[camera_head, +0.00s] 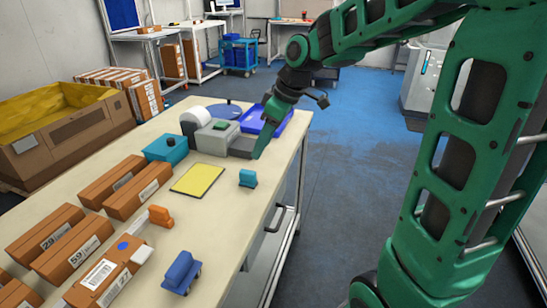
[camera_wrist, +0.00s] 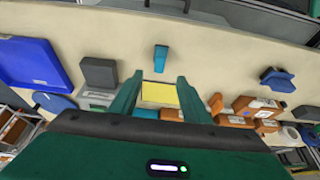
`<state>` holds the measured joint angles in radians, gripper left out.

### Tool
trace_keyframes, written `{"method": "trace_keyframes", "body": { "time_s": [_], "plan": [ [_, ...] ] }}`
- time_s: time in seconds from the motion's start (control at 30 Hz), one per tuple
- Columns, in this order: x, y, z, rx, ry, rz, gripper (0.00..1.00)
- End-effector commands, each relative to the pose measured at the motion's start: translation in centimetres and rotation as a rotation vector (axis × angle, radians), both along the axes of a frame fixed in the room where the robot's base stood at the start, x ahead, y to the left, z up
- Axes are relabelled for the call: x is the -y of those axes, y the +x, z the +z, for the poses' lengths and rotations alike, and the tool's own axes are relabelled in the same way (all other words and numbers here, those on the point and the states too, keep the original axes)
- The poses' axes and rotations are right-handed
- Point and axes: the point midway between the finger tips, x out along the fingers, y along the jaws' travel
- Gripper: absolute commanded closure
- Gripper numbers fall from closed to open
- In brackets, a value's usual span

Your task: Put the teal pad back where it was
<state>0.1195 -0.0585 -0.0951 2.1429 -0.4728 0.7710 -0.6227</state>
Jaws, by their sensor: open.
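A small teal piece (camera_head: 247,178), which I take to be the teal pad, stands on the tabletop near its right edge, to the right of a flat yellow sheet (camera_head: 198,179). It also shows in the wrist view (camera_wrist: 161,58), apart from my fingers and beyond their tips. My gripper (camera_head: 263,143) is over the right edge of the table, farther back than the teal piece. In the wrist view my gripper (camera_wrist: 159,85) is open, with the yellow sheet seen between its fingers and nothing held.
A teal box (camera_head: 166,149) with a black knob, a grey device (camera_head: 217,138) and a blue tray (camera_head: 262,122) stand toward the back. An orange piece (camera_head: 160,216), a blue piece (camera_head: 181,271) and several brown cartons (camera_head: 138,187) are nearer. Bare table surrounds the teal piece.

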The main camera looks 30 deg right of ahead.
Motion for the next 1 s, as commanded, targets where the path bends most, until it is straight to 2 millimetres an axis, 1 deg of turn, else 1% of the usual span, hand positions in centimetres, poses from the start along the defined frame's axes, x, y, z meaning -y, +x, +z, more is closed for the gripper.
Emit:
{"method": "trace_keyframes", "body": {
  "time_s": [0.13, 0.2, 0.27, 0.33, 0.37, 0.47, 0.5, 0.57, 0.6, 0.67, 0.7, 0.73, 0.8, 0.9, 1.0],
  "plan": [
    [0.1, -0.1, 0.2, 0.0, 0.0, -0.001, 0.57],
    [0.4, -0.4, 0.1, -0.006, -0.003, -0.018, 0.57],
    [1.2, -1.2, 0.0, -0.021, -0.008, -0.062, 0.57],
    [2.7, -3.0, -0.3, -0.055, -0.017, -0.154, 0.57],
    [3.6, -4.1, -0.4, -0.072, -0.022, -0.208, 0.57],
    [6.8, -8.7, -1.2, -0.151, -0.038, -0.431, 0.57],
    [8.1, -10.9, -1.6, -0.183, -0.044, -0.532, 0.57],
    [9.7, -14.2, -2.3, -0.232, -0.049, -0.681, 0.57],
    [10.7, -16.4, -2.7, -0.263, -0.052, -0.779, 0.57],
    [11.8, -19.5, -3.3, -0.305, -0.053, -0.914, 0.57],
    [12.3, -21.4, -3.7, -0.332, -0.053, -0.995, 0.57],
    [12.7, -22.7, -4.1, -0.35, -0.053, -1.051, 0.57],
    [13.2, -25.2, -4.6, -0.384, -0.053, -1.16, 0.57],
    [13.7, -27.7, -5.2, -0.417, -0.053, -1.266, 0.57],
    [13.9, -28.9, -5.5, -0.433, -0.052, -1.317, 0.57]
  ]
}}
